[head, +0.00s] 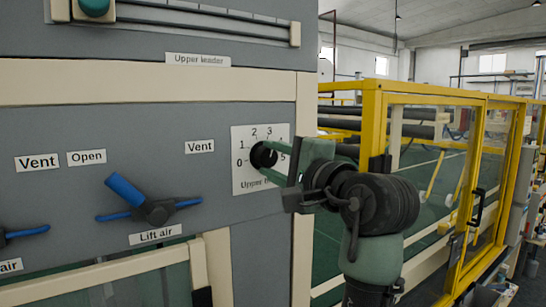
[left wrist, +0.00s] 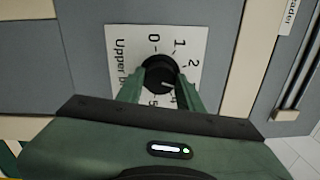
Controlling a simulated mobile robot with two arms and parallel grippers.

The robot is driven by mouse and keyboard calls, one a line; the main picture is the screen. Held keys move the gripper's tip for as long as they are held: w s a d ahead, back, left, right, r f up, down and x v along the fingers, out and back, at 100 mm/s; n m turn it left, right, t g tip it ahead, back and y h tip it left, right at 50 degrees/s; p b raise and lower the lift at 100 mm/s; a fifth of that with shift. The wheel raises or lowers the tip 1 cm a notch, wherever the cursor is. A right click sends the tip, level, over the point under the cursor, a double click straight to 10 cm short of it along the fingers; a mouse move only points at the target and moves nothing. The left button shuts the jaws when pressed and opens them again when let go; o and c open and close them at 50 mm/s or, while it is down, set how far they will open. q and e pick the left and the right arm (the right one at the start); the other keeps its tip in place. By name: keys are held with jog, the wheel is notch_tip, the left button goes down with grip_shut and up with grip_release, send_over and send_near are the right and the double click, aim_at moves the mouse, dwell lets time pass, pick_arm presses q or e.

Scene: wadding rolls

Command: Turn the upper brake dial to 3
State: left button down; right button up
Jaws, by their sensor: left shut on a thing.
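The upper brake dial is a round black knob (head: 263,155) on a white scale plate (head: 241,178) marked 0 to 5. The plate's lower lettering is partly hidden by my gripper. The knob (left wrist: 159,73) also shows in the left wrist view, where a small pale mark on it points toward the 4 side; its exact setting is hard to read. My left gripper (head: 266,158) is shut on the knob, one green finger on each side. In the left wrist view the right finger covers the 3. My right gripper is not in view.
Left of the dial, a blue-handled Lift air valve (head: 153,208) sticks out of the grey panel. An Upper leader label (head: 198,60) is above. A yellow-framed guard (head: 372,120) stands to the right, behind my arm.

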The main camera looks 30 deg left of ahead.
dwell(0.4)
pick_arm(q)
jog(key=c, duration=0.9)
grip_release()
jog(key=shift+w, duration=0.1)
